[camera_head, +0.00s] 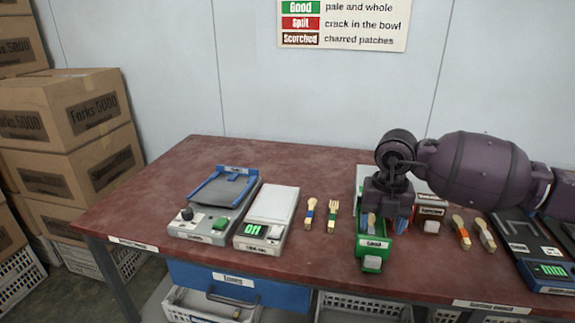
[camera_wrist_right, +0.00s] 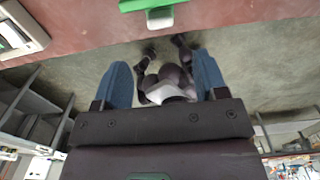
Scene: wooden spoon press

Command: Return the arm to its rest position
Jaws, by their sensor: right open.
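My right arm comes in from the right in the camera_head view. Its gripper (camera_head: 388,215) hangs over the back part of the green "Good" bin (camera_head: 373,252). In the right wrist view the two blue fingers of the right gripper (camera_wrist_right: 164,78) stand wide apart with nothing between them. A wooden utensil (camera_head: 370,224) shows inside the green bin below the gripper. The bin's green front edge (camera_wrist_right: 150,4) shows at the top of the wrist view. The gripper partly hides the bins behind it. My left gripper does not show.
A spoon (camera_head: 310,213) and a fork (camera_head: 333,215) lie left of the bin, beside a white scale (camera_head: 272,204) and a blue-topped device (camera_head: 200,220). Two utensils (camera_head: 461,232) lie right of the "Scorched" bin (camera_head: 431,212). A dark device (camera_head: 522,246) stands far right. Cartons (camera_head: 55,110) stand left.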

